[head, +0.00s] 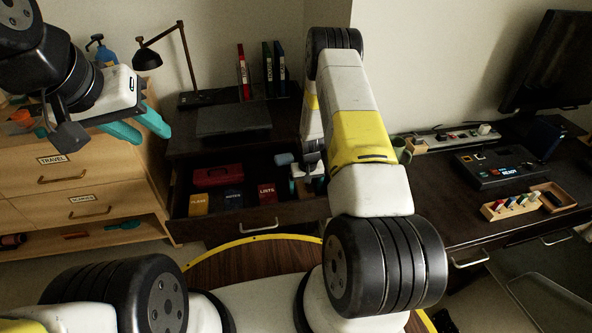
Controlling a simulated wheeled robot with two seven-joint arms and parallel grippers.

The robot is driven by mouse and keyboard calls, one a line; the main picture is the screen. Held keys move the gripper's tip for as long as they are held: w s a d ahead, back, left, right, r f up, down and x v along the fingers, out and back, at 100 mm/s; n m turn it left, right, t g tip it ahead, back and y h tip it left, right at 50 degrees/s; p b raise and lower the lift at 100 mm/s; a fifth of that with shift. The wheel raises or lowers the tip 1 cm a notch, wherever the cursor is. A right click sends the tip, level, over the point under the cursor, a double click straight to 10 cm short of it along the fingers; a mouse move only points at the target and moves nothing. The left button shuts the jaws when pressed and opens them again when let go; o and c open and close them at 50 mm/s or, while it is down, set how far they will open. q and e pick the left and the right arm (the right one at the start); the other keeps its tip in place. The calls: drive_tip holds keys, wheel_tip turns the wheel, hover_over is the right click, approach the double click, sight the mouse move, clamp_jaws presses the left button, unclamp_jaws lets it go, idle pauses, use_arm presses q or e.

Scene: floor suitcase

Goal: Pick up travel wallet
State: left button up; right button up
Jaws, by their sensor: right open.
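A flat red case (218,175), which looks like the travel wallet, lies at the back left inside the open dark drawer (250,221). I cannot read a label on it. My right gripper (298,172) is at the right end of this drawer, to the right of the red case and apart from it. It is open, partly hidden by my own arm, and I see nothing held in it. My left gripper (146,129) hangs at the upper left, in front of the wooden cabinet. Its teal fingers are spread and empty.
Yellow, dark and red notebooks (268,193) lie at the drawer's front. A closed dark laptop-like slab (233,119) and a lamp (172,45) stand above the drawer. The wooden cabinet (95,178) has a TRAVEL label. A dark desk (470,215) with a pen tray stands right.

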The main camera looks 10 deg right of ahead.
drive_tip(key=shift+c, duration=0.4)
drive_tip(key=c, duration=1.5)
